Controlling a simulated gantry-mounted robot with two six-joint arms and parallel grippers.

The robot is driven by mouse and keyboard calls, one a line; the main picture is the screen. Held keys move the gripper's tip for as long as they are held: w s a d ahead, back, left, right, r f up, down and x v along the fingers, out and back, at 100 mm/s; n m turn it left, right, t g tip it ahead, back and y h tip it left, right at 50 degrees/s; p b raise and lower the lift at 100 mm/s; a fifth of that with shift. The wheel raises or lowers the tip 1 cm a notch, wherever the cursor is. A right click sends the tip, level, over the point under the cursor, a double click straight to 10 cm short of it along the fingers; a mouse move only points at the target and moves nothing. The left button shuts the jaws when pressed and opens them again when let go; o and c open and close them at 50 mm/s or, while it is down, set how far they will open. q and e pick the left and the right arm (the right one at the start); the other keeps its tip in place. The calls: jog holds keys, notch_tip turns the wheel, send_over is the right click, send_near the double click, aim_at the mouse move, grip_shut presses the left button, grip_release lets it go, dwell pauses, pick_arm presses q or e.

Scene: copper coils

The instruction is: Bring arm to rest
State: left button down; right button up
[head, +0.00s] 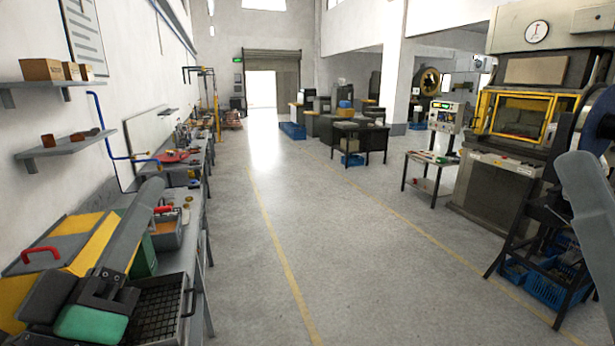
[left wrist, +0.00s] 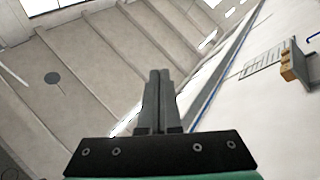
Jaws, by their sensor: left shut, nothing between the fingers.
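In the left wrist view the two fingers of the left gripper (left wrist: 160,75) lie together, shut and empty, against the ceiling and wall. A grey part of my right arm (head: 590,205) rises at the right edge of the head view. The rest of it is out of frame.
A workbench with a yellow machine (head: 35,260) and a black gridded tray (head: 185,295) runs along the left wall. Wall shelves (head: 65,148) hang above. A press (head: 520,115) and blue crates (head: 545,290) stand at right. The middle floor is clear.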

pick_arm(q)
jog(key=s+a+r+m+t, duration=0.1)
jog(key=s+r+m+t, duration=0.15)
jog(key=s, duration=0.25)
jog(key=s+r+m+t, duration=0.1)
jog(key=s+r+m, duration=0.25)
jog(key=s, duration=0.25)
notch_tip(320, 180, up, 24)
jog(key=p, duration=2.5)
jog(key=shift+w+r, duration=0.2)
jog(key=shift+r, duration=0.05)
